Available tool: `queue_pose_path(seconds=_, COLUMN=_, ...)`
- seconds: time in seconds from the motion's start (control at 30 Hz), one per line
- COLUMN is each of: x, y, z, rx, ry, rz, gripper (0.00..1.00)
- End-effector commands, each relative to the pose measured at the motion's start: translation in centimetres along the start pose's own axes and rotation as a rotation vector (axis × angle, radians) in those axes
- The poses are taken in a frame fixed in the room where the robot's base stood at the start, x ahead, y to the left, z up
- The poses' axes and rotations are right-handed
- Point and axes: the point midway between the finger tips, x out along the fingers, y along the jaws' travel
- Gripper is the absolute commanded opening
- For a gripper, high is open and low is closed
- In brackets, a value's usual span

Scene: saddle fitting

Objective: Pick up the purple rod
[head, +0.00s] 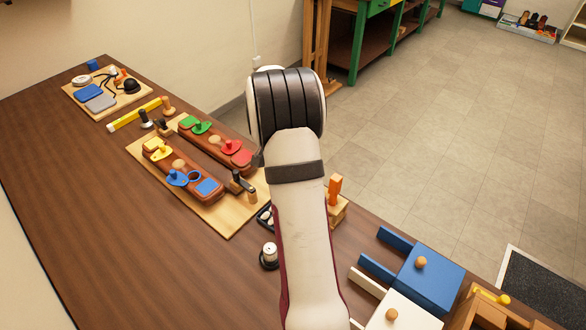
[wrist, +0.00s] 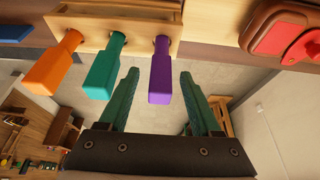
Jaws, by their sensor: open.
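In the wrist view, the purple rod (wrist: 160,80) stands out from a wooden rack (wrist: 150,14), its thick end toward me. A teal rod (wrist: 103,68) and an orange rod (wrist: 60,60) are in the same rack, to its left. My gripper (wrist: 159,73) is open, with the purple rod between its two green fingers. A gap shows on each side of the rod, wider on the right, and I see no contact. In the head view, the orange rod (head: 335,186) shows right of my arm. The purple rod and my gripper are hidden there.
The teal rod is close to the left finger. A brown piece with a red top (wrist: 284,34) lies right of the rack in the wrist view. In the head view, a board of leather pieces (head: 228,228) lies left of my arm, and blue blocks (head: 428,280) lie right.

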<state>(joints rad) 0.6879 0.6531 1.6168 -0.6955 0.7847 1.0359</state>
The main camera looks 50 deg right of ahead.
Motion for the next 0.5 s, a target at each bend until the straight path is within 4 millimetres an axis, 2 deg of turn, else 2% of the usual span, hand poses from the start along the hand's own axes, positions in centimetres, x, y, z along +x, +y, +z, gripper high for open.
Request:
queue_pose_path(seconds=0.07, x=-0.04, y=-0.01, z=-0.01, rx=0.0, ry=0.0, rz=0.0, gripper=0.65)
queue_pose_path(seconds=0.1, x=-0.05, y=-0.01, z=-0.01, rx=0.0, ry=0.0, rz=0.0, gripper=0.61)
queue_pose_path(seconds=0.43, x=-0.09, y=-0.01, z=0.0, rx=0.0, ry=0.0, rz=0.0, gripper=0.02)
queue_pose_path(seconds=0.5, x=-0.1, y=-0.01, z=0.0, rx=0.0, ry=0.0, rz=0.0, gripper=0.0)
